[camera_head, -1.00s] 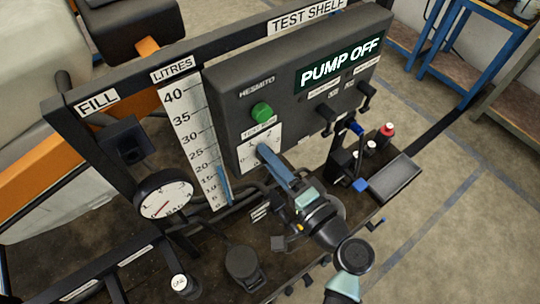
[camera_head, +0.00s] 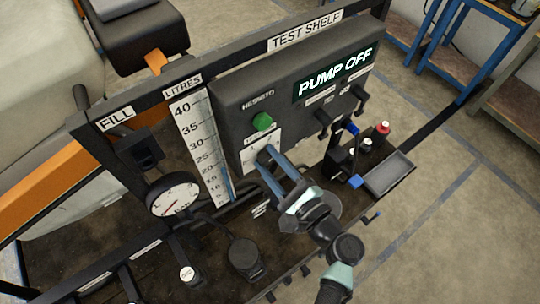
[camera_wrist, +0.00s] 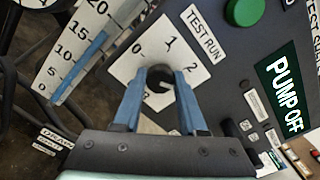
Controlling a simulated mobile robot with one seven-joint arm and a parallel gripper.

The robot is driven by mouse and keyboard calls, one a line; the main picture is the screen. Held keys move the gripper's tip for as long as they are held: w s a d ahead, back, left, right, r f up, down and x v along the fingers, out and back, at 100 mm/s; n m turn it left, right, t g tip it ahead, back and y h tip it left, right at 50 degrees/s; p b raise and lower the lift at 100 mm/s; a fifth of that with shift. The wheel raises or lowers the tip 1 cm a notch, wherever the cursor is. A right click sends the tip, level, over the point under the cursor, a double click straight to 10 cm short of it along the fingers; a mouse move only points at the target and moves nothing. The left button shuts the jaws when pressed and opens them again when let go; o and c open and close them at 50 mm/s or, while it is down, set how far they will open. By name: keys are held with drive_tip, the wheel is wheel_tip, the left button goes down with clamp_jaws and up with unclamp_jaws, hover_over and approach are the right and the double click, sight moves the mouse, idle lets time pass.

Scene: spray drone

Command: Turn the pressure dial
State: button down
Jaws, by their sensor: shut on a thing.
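The dial is a black round knob (camera_wrist: 159,73) on a white plate (camera_wrist: 140,62) with the marks 0, 1 and 2 and the label TEST RUN. The plate also shows in the head view (camera_head: 257,144), low on the grey panel, where my fingers hide the knob. My gripper (camera_wrist: 160,84) is shut on the knob, with one blue finger on each side of it. In the head view my gripper (camera_head: 268,156) reaches the plate from the lower right. The fingers and knob hide the lower part of the scale.
A green button (camera_head: 262,122) sits just above the dial. The panel display (camera_head: 335,72) reads PUMP OFF. A round gauge (camera_head: 174,197) and a litre scale (camera_head: 203,150) stand to the left. Black levers (camera_head: 324,120) and a tray (camera_head: 389,173) are to the right.

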drive_tip(key=m+p, duration=0.2)
drive_tip(key=m, duration=0.2)
drive_tip(key=shift+m+p, duration=0.5)
drive_tip(key=shift+m, duration=0.3)
drive_tip(key=shift+f, duration=0.1)
drive_tip(key=shift+c, duration=2.3)
unclamp_jaws()
drive_tip(key=b+v, duration=0.3)
drive_tip(key=v, duration=1)
drive_tip(key=shift+b, duration=0.4)
